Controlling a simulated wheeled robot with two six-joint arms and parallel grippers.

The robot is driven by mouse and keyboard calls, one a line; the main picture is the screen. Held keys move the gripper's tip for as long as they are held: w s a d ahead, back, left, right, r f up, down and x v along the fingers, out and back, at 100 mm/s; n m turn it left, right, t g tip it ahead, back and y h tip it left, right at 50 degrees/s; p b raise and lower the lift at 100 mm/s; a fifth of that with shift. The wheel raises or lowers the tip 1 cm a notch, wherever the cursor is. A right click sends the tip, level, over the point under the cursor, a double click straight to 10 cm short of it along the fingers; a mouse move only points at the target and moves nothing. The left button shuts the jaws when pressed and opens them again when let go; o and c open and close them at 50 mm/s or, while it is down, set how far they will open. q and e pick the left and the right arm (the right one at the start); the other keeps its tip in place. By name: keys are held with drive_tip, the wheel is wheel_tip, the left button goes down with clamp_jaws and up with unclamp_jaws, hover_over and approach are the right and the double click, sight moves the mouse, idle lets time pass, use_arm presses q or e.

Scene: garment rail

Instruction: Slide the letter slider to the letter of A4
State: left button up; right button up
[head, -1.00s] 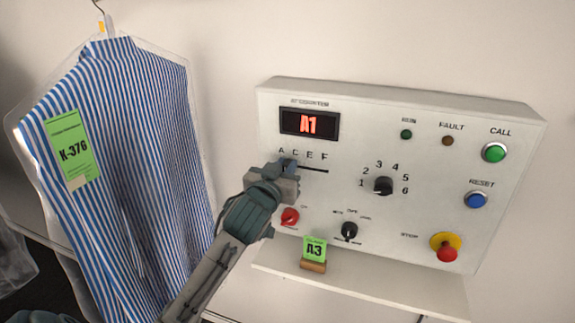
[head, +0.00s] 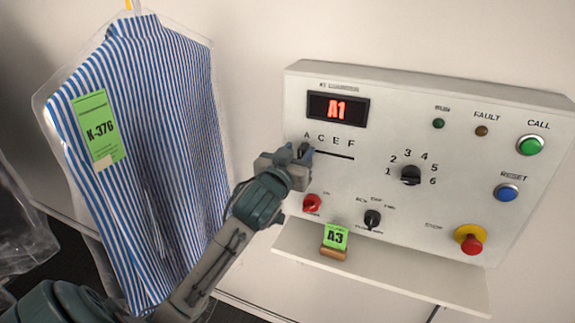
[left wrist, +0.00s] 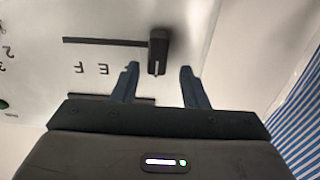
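The letter slider's black knob (left wrist: 158,50) stands at the left end of its dark slot, by the letter A. In the head view the slot (head: 335,156) runs right under the letters A, C, E, F. My left gripper (head: 303,153) is at that left end and hides much of the knob. In the left wrist view its two fingers (left wrist: 160,84) are open, one to each side of the knob's lower end; I cannot tell if they touch it. The red display (head: 337,108) reads A1. My right gripper is not in view.
The panel (head: 460,115) also has a number dial (head: 411,175), a red knob (head: 312,203), a mode knob (head: 373,218) and several buttons. A green A3 card (head: 336,237) stands on the shelf (head: 400,272) below. A bagged striped shirt (head: 150,140) hangs left.

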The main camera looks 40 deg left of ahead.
use_arm(q)
drive_tip(key=v, duration=0.2)
drive_tip(key=b+v, duration=0.1)
drive_tip(key=v, duration=0.1)
drive_tip(key=shift+a+f, duration=0.15)
drive_tip(key=shift+f, duration=0.05)
drive_tip(key=p, duration=0.8)
approach(298, 151)
drive_tip(key=shift+s+r, duration=0.2)
drive_tip(key=shift+s, duration=0.3)
drive_tip(key=shift+f, duration=0.1)
